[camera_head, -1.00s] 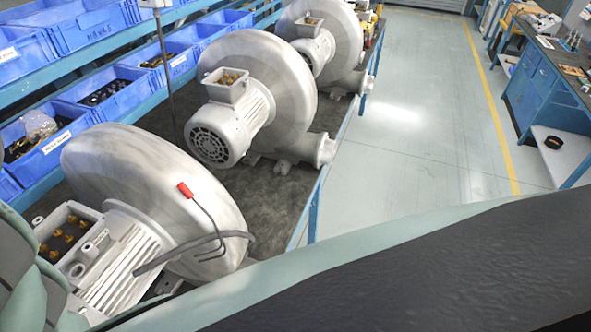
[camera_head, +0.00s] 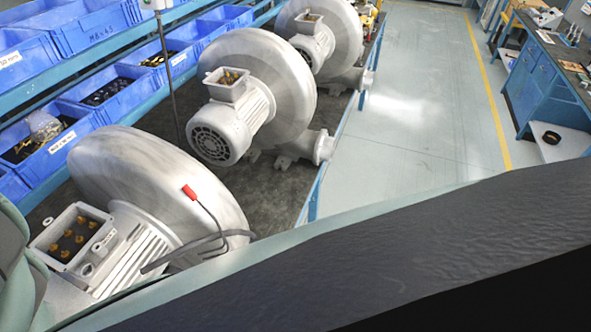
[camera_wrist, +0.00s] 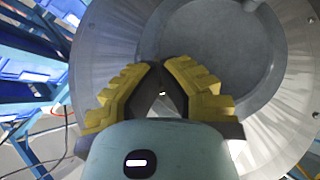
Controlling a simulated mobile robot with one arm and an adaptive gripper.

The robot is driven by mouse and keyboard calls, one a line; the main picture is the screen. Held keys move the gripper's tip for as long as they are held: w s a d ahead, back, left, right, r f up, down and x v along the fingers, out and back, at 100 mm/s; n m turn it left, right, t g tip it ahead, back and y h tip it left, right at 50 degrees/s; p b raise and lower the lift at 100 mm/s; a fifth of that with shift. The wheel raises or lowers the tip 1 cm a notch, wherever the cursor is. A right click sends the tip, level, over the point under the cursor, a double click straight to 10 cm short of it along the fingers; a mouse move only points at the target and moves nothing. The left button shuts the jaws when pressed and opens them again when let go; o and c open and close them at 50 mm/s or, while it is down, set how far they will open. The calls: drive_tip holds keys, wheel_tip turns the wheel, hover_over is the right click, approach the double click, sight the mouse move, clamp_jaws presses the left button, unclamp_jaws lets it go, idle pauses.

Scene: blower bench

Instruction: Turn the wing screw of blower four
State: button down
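My gripper (camera_wrist: 161,72) shows in the wrist view, with yellow and black fingers that lean together. Their tips are very close, and I cannot tell whether they touch or pinch something small. Beyond the fingers is a large round grey metal face with a wide pale rim (camera_wrist: 290,60), which looks like a blower housing. A small bright spot shows between the fingers, too small to identify. In the head view, grey blowers stand in a row: a near one (camera_head: 150,175), a middle one (camera_head: 270,85) and a far one (camera_head: 345,40). I cannot make out a wing screw or which blower is number four.
Blue bins (camera_head: 50,150) line the racks at the left. A red-tipped cable (camera_head: 190,192) lies over the near blower. The clear floor (camera_head: 420,120) is at the right, with a blue workbench (camera_head: 545,95) beyond. My own body fills the lower edge of the head view.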

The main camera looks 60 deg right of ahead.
drive_tip(key=c, duration=1.2)
unclamp_jaws()
drive_tip(key=shift+o, duration=0.2)
drive_tip(key=shift+s+d+r, duration=0.1)
drive_tip(key=shift+s+d, duration=0.1)
drive_tip(key=shift+d, duration=0.1)
drive_tip(key=s+d, duration=0.5)
drive_tip(key=d, duration=0.6)
drive_tip(key=shift+d+r, duration=0.15)
drive_tip(key=shift+r, duration=0.05)
